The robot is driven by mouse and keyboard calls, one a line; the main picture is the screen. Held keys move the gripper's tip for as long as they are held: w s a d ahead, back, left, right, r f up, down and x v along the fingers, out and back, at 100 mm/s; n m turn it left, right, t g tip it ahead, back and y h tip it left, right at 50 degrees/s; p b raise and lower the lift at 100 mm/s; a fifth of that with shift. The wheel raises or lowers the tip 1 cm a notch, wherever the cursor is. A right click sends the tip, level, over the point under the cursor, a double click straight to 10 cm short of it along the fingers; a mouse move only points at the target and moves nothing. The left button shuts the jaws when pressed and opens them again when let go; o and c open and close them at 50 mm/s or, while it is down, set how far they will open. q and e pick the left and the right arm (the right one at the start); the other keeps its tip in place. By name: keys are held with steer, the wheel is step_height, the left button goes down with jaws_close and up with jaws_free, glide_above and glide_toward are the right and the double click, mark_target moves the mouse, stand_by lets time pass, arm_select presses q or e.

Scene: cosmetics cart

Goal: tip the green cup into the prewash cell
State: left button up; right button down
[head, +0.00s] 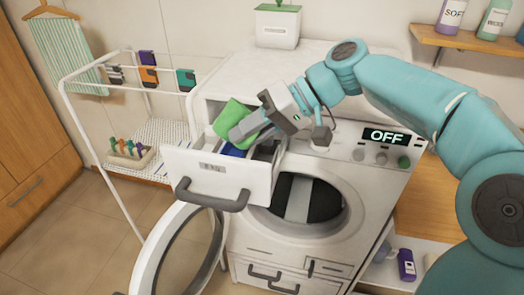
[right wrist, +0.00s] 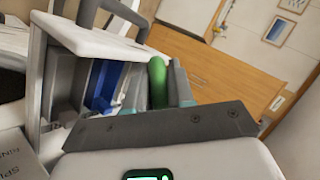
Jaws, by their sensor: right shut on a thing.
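My right gripper (head: 246,124) is shut on the green cup (head: 232,115) above the open detergent drawer (head: 210,175). The cup looks tilted over the drawer; its mouth and contents are hidden. In the right wrist view, a strip of the green cup (right wrist: 157,84) shows between the fingers of my right gripper (right wrist: 160,92). The drawer (right wrist: 75,45) is beside it on the left, with a blue part (right wrist: 105,85) inside. The gripper partly hides the drawer's cells, and I cannot tell which one is the prewash cell. My left gripper is out of view.
The washing machine (head: 300,245) has its round door (head: 180,250) swung open at the lower left. Its display (head: 384,136) reads OFF. A white box (head: 277,28) stands on top. A drying rack (head: 105,100) is at the left, and a bottle shelf (head: 465,40) at upper right.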

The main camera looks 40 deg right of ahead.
steer(key=shift+w+d+f, duration=0.1)
steer(key=shift+d+f, duration=0.1)
steer(key=shift+f, duration=0.1)
steer(key=shift+a+y+b, duration=0.15)
steer(key=shift+y+b, duration=0.15)
steer(key=shift+f+y+b, duration=0.3)
steer(key=shift+y+b, duration=0.1)
steer(key=shift+b, duration=0.15)
steer(key=shift+r+m+y, duration=0.2)
steer(key=shift+m+y, duration=0.1)
steer(key=shift+d+r+t+y+b, duration=0.2)
steer(key=shift+t+y+b, duration=0.1)
steer(key=shift+y, duration=0.2)
steer(key=shift+f, duration=0.1)
